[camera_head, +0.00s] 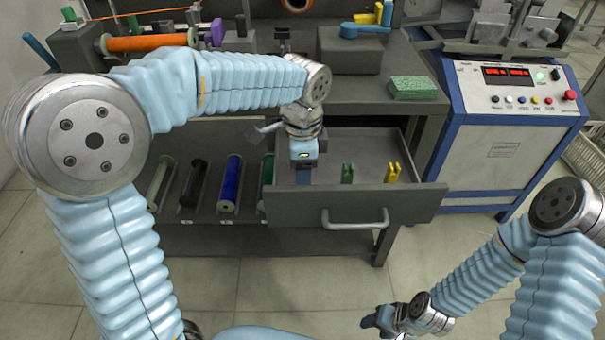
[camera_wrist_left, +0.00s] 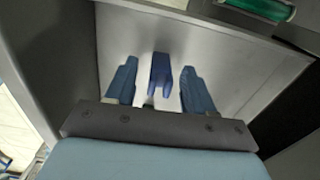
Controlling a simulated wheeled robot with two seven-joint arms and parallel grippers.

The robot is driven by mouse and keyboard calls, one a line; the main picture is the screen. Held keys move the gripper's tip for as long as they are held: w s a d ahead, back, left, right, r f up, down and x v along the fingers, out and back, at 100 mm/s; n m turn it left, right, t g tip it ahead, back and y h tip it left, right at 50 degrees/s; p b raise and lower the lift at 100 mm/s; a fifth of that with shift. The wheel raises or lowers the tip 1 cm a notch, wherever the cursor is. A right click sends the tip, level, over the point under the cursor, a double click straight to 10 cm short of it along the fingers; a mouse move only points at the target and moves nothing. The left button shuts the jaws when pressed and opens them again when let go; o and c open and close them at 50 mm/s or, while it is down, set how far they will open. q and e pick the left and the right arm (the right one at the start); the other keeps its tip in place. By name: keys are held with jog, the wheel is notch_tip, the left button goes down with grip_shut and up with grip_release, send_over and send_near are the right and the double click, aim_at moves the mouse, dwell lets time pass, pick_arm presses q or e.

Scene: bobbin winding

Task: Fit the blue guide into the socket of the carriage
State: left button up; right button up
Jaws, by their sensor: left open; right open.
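The blue guide (camera_wrist_left: 160,75) shows in the left wrist view as a small forked piece inside the drawer. My left gripper (camera_wrist_left: 159,80) is open, with one finger on each side of the guide and a gap to both. In the head view my left gripper (camera_head: 303,186) reaches down into the left part of the open drawer and hides the guide there. My right gripper (camera_head: 377,322) is open and empty, low over the floor in front of the bench. I cannot make out the carriage's socket for certain.
The open drawer (camera_head: 420,203) also holds a green guide (camera_head: 347,173) and a yellow guide (camera_head: 393,172). Several bobbins lie on the shelf to its left, including a blue bobbin (camera_head: 230,184). A green sponge (camera_head: 413,88) and a control box (camera_head: 510,120) are at the right.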

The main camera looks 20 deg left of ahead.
pick_arm(q)
jog(key=shift+f, duration=0.45)
grip_shut()
jog(key=shift+r+p, duration=1.25)
jog(key=shift+r, duration=0.2)
jog(key=shift+r+p, duration=0.45)
jog(key=shift+r, duration=1.85)
